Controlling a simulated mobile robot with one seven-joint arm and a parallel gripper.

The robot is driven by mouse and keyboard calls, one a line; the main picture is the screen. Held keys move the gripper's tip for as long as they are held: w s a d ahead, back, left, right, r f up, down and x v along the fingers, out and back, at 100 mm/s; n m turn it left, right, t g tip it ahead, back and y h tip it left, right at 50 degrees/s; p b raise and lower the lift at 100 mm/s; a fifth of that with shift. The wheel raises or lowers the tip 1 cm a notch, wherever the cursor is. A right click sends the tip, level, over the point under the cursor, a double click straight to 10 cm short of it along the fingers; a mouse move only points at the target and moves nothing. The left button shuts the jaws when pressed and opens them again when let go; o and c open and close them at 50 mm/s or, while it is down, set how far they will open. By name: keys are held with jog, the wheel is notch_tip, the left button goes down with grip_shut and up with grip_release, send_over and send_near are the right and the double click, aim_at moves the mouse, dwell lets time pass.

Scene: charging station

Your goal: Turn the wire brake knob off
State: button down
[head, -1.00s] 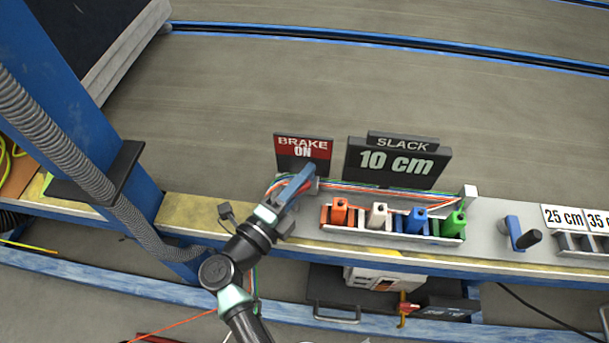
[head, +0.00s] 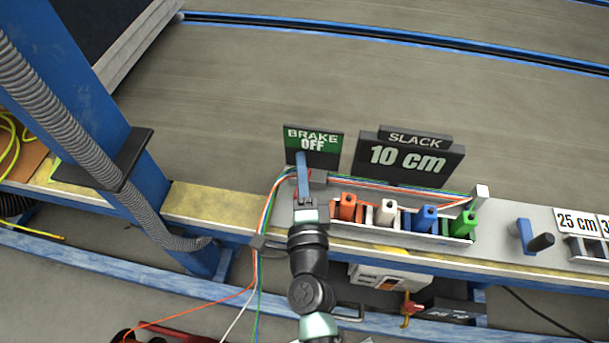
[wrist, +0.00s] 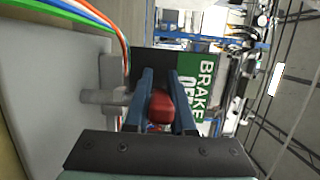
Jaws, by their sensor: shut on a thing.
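The brake sign (head: 313,146) at the back of the bench is green and reads "BRAKE OFF". It also shows turned sideways in the wrist view (wrist: 205,85). The red brake knob (wrist: 160,107) sits between the two blue fingers of my gripper (wrist: 161,112), which is shut on it. A grey shaft (wrist: 105,97) runs from the knob's side to the pale panel. In the head view my gripper (head: 304,178) reaches up to the spot just in front of the sign, and its fingers mostly hide the knob there.
Orange, white, blue and green clamps (head: 385,212) stand in a rack right of my gripper. A "SLACK 10 cm" sign (head: 408,160) is behind them. Coloured wires (head: 268,212) run down left of my gripper. A blue crank (head: 527,236) is farther right.

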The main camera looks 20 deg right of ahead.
jog(key=shift+a+f+n+y+b, duration=0.15)
jog(key=shift+f+n+y+b, duration=0.2)
jog(key=shift+y+b, duration=0.4)
jog(key=shift+r+n+t+y+b, duration=0.15)
jog(key=shift+n+t+y+b, duration=0.15)
jog(key=shift+b, duration=0.3)
jog(key=shift+r, duration=0.15)
jog(key=c, duration=0.8)
grip_release()
jog(key=shift+w, duration=0.1)
jog(key=shift+o, duration=0.2)
jog(key=b+v, duration=0.3)
jog(key=v, duration=1)
